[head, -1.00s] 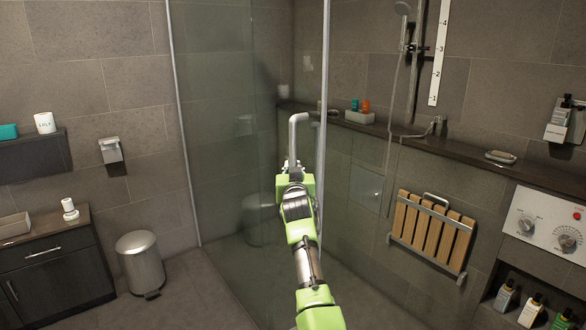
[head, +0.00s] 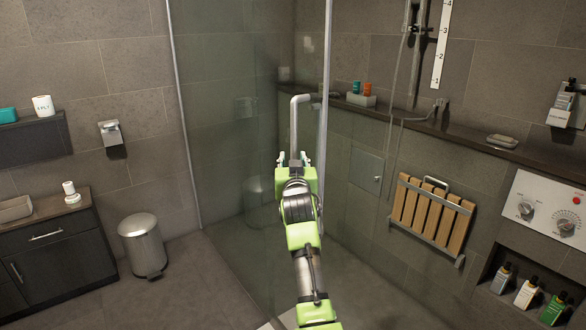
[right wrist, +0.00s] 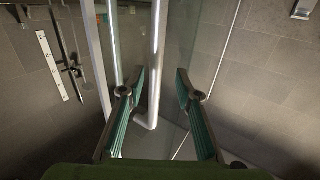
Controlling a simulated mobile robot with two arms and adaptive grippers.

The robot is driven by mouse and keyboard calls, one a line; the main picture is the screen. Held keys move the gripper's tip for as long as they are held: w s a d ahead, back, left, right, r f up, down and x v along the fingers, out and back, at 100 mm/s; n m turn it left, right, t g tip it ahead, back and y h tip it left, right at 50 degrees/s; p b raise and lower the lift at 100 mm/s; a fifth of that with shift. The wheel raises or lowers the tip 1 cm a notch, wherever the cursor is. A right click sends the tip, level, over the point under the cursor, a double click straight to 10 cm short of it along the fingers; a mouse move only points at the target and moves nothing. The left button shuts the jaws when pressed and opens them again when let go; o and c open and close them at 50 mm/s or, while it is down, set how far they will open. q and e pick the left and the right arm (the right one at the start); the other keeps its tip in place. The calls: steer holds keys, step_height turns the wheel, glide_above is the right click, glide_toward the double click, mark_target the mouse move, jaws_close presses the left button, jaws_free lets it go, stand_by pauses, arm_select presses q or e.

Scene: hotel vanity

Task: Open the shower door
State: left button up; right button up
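The shower door (head: 235,130) is a clear glass panel with metal edges. Its pale vertical bar handle (head: 294,125) bends toward the metal edge at the top. My right gripper (head: 294,160) is at the handle's lower part, with fingertips spread to either side of it. In the right wrist view the open right gripper (right wrist: 157,103) has teal-padded fingers, and the handle (right wrist: 155,70) runs between them with gaps on both sides. My left gripper is not in view.
A metal bin (head: 142,246) and dark cabinet (head: 55,250) stand left of the glass. A slatted folding seat (head: 432,217) is on the wall to the right, below a ledge (head: 480,145). Floor between the bin and the glass (head: 205,285) is clear.

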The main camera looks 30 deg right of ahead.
steer(key=shift+v, duration=2.7)
steer(key=shift+a+f, duration=0.1)
